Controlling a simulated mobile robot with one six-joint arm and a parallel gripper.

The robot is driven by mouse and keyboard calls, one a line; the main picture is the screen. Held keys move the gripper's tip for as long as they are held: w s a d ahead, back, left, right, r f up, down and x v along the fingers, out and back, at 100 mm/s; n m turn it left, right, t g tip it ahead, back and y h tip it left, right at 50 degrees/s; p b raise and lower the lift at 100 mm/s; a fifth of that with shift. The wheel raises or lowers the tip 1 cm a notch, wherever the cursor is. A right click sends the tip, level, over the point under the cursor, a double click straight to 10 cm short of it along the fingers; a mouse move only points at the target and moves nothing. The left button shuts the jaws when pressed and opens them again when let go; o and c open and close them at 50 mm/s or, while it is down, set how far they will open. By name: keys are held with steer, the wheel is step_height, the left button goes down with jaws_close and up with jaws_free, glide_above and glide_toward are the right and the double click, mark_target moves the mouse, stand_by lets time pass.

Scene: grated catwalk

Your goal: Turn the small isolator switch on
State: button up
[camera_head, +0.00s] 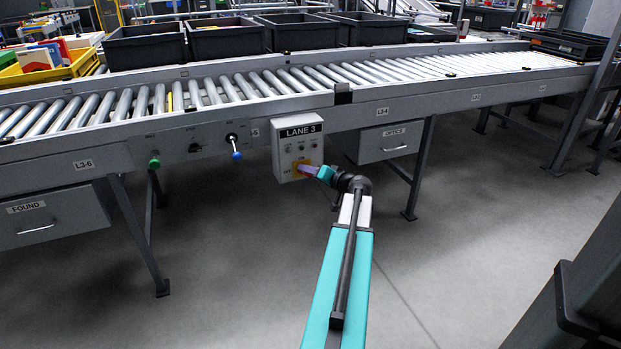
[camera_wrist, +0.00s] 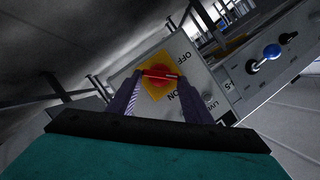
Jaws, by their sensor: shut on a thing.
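The isolator switch is a red rotary handle (camera_wrist: 160,74) on a yellow plate (camera_wrist: 153,88) in the wrist view. OFF is printed at the plate's upper right and ON at its lower right. The handle lies nearly level across the picture, its right end pointing between the two words. My gripper (camera_wrist: 160,76) has its purple fingers at the two ends of the handle and is shut on it.
A blue-knobbed lever (camera_head: 235,147) and a green button (camera_head: 154,163) sit left of the box under the roller conveyor (camera_head: 240,90). The OFFICE drawer (camera_head: 389,142) and a conveyor leg (camera_head: 420,168) are to the right. The front floor is open, with a dark post at far right.

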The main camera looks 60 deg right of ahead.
steer(key=m+t, duration=0.1)
steer(key=m, duration=0.1)
steer(key=f+m+t+b, duration=0.1)
steer(key=m, duration=0.2)
steer(key=m+t+b, duration=0.1)
steer(key=m, duration=0.1)
steer(key=shift+s+d+f+m+y, duration=0.2)
steer(key=shift+s+d+m+y, duration=0.1)
steer(key=shift+s+d+m, duration=0.1)
stand_by(0.4)
steer(key=o, duration=1.1)
steer(key=shift+c, duration=0.2)
steer(key=shift+w+a, duration=0.1)
steer(key=shift+a, duration=0.1)
steer(key=p+v, duration=0.2)
steer(key=v, duration=1.1)
steer(key=shift+s+f+p, duration=0.3)
steer(key=shift+s+p, duration=0.05)
steer(key=shift+s, duration=0.05)
